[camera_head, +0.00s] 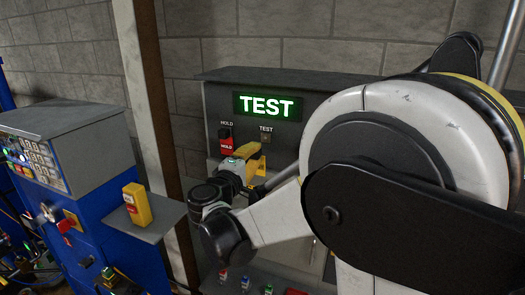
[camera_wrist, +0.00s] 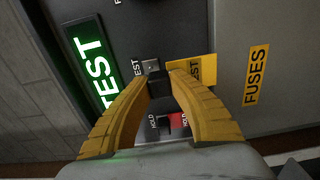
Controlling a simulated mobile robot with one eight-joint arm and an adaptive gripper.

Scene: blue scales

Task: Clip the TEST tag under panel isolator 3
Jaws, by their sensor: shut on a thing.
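My gripper (camera_head: 257,152) is in front of the dark panel (camera_head: 222,98). In the wrist view its yellow fingers (camera_wrist: 158,84) are shut on the small black clip part of the yellow TEST tag (camera_wrist: 203,67). The right finger hides some of the tag's lettering. The panel's TEST isolator (camera_head: 265,138) is a small metal switch; it also shows in the wrist view (camera_wrist: 151,64). The tag hangs just below it, and I cannot tell whether they touch. A red HOLD tag (camera_head: 226,147) hangs under the HOLD label to the left. No isolator number is readable.
A lit green TEST display (camera_head: 267,106) is above the isolators. A grey door with a yellow FUSES label (camera_wrist: 256,75) lies below. To the left, a yellow box (camera_head: 137,204) stands on a grey shelf (camera_head: 160,222) beside a blue cabinet (camera_head: 75,235). A post (camera_head: 146,100) stands between.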

